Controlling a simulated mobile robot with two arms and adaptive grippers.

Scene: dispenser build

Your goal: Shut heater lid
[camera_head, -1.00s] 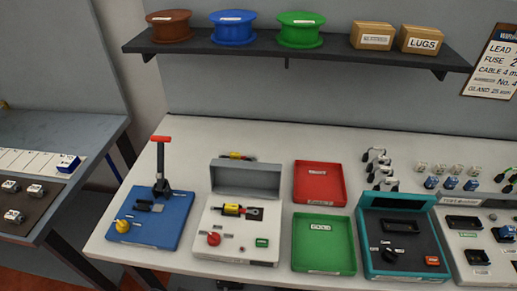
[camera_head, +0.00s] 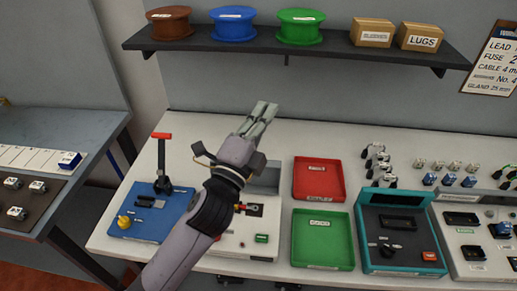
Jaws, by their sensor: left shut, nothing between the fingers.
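The heater (camera_head: 262,243) is the light grey box on the bench between the blue press and the green tray. Its lid (camera_head: 267,178) stands raised at the back, and mostly only its right part shows behind my arm. Part of a red and dark item (camera_head: 247,208) shows in the heater's open top. My left gripper (camera_head: 265,108) is shut and empty. In the picture it is above and behind the lid, pointing up and away; I cannot tell whether it touches the lid. My left forearm hides the heater's left side and red knob. My right gripper is out of view.
A blue press (camera_head: 150,215) with a red-topped lever (camera_head: 162,160) stands left of the heater. A red tray (camera_head: 318,180), a green tray (camera_head: 322,240) and a teal tester (camera_head: 400,232) stand right. A shelf (camera_head: 300,52) with spools and boxes hangs above.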

